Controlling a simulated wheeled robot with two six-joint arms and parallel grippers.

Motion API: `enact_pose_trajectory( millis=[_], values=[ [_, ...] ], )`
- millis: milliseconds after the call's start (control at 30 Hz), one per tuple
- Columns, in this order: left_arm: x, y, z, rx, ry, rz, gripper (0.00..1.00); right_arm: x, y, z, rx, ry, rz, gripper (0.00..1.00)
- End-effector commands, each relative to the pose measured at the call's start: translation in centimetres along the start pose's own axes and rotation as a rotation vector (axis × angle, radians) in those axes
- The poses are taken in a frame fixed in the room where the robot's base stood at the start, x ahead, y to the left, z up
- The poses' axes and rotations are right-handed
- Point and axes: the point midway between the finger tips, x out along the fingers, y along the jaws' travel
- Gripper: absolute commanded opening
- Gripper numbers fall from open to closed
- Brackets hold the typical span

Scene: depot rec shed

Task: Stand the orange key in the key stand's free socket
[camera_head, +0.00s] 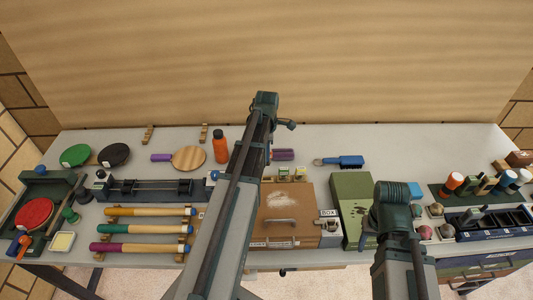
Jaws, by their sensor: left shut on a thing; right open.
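My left arm runs up the middle of the view. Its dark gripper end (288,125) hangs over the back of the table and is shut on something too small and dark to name. My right gripper (369,232) is open, low beside the green box, and partly hidden by my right arm. I cannot make out the orange key for certain.
A brown box (290,205) and a green box (351,190) lie between my arms. A divided dark tray (497,222) is at the right. Bats (145,229), paddles (189,158) and an orange bottle (220,147) are on the left. The table's back right is fairly clear.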

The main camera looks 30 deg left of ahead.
Motion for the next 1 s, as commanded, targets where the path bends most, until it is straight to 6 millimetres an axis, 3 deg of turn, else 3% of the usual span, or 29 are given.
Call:
enact_pose_trajectory(
  millis=[733,1000],
  values=[
    [6.2,0.0,0.0,0.0,0.0,0.0,0.0,6.2,-0.6,-0.4,-0.003,0.0,0.001,0.5],
    [7.2,0.0,0.0,0.0,0.0,0.0,0.0,7.2,-0.7,-0.4,-0.002,0.0,0.001,0.5]
  ],
)
